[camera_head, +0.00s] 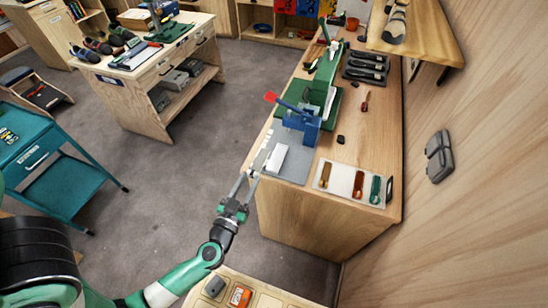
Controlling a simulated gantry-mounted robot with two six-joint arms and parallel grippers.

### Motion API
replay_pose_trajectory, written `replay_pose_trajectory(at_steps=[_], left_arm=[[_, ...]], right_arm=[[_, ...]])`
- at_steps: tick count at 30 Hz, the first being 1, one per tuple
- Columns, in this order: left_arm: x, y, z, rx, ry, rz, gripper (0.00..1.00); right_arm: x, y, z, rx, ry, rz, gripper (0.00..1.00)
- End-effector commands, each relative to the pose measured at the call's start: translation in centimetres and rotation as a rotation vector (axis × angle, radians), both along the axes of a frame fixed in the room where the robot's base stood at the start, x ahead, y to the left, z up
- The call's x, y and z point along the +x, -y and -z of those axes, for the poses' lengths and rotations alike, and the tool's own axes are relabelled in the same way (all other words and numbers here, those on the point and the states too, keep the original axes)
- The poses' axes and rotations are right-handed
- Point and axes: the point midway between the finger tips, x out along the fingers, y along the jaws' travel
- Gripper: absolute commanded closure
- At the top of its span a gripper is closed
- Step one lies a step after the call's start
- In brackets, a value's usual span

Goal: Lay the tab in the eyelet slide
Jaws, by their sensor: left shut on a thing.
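My left gripper (249,175) reaches in from the lower left. Its tips are at the near left corner of the long wooden bench, beside the grey mat. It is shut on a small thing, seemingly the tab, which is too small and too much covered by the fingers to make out. A blue press (301,122) with a red-knobbed lever stands on the bench beyond the gripper. A white block (278,158) lies on the grey mat in front of it. I cannot tell for sure which part is the eyelet slide. My right gripper is not in view.
A pale board (342,190) with brown, red and green samples lies right of the mat. A green press (325,85) stands farther back on the bench (365,140). A teal cart (75,190) is at left. A low table (272,299) with an orange item is in front.

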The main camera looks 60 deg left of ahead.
Motion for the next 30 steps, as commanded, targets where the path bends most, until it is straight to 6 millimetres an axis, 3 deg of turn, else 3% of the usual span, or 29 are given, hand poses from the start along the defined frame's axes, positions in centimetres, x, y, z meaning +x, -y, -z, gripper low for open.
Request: replay_pose_trajectory(at_steps=[5, 12, 15, 19, 26, 30], left_arm=[[2.4, -1.8, 1.8, 0.001, 0.005, -0.004, 1.00], [7.3, -5.5, 4.7, 0.002, 0.005, -0.003, 1.00], [8.6, -6.4, 7.3, 0.001, 0.003, -0.001, 1.00], [10.0, -7.4, 8.9, 0.000, 0.003, -0.001, 1.00], [10.5, -7.8, 9.1, 0.000, 0.000, 0.000, 1.00], [11.2, -8.3, 10.6, 0.001, 0.002, 0.000, 1.00]], right_arm=[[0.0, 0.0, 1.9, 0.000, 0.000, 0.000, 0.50], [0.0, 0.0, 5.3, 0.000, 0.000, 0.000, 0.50], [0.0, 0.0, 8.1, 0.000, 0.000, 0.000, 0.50], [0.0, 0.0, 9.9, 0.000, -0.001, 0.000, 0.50], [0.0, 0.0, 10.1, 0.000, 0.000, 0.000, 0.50], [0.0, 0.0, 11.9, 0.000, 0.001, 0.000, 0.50]])
